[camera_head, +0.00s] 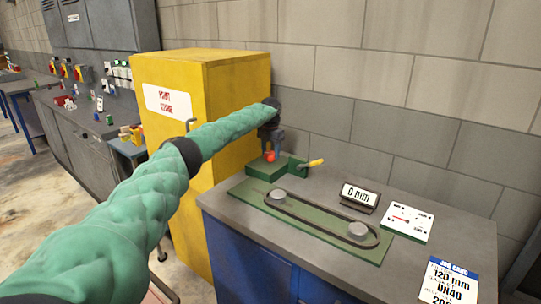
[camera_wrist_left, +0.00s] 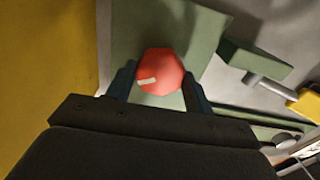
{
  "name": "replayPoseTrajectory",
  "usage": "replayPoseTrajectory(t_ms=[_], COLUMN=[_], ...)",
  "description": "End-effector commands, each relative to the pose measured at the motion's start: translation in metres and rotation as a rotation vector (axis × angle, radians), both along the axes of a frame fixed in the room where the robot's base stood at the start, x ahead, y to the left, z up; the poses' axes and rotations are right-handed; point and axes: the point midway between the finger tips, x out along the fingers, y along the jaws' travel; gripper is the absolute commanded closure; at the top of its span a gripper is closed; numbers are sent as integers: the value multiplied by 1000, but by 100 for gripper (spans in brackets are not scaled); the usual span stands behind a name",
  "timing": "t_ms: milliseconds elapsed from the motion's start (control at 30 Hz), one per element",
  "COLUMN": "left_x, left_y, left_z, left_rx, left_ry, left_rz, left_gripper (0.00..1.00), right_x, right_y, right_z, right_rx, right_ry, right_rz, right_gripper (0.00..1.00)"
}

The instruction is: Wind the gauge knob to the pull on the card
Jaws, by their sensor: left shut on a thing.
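The red gauge knob (camera_head: 269,156) sits on a green block (camera_head: 262,172) at the back of the bench. My left gripper (camera_head: 271,148) reaches down over it and is shut on it. In the left wrist view the knob (camera_wrist_left: 160,72) lies between the two fingers, its white mark pointing left. A small display (camera_head: 360,196) reads 0 mm. A white gauge plate (camera_head: 408,222) with a red pointer lies beside it. The job card (camera_head: 449,281) at the front right shows 120 mm and DN40; its lowest line is cut off. My right gripper is not in view.
A green plate (camera_head: 262,205) carries a dark belt around two grey pulleys. A lever with a yellow handle (camera_head: 316,163) sticks out right of the knob block. A tall yellow cabinet (camera_head: 228,88) stands close on the left. A block wall is behind.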

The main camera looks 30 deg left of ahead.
Motion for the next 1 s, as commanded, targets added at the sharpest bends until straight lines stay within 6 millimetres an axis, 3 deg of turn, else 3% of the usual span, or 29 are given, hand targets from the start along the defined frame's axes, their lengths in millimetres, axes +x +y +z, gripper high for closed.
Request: replayPoseTrajectory(t_ms=[300, 700, 1000], left_x=[0, 0, 0], left_y=[0, 1, 1], left_z=[-1, 0, 0], left_rx=[1, -1, 0], left_ry=[-1, -2, -2], left_rz=[-299, -678, -962], left_gripper=[71, 71, 71], right_x=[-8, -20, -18], right_y=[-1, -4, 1], right_z=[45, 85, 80], right_rx=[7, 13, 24], right_ry=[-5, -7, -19], right_rz=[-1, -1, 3], right_gripper=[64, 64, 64])
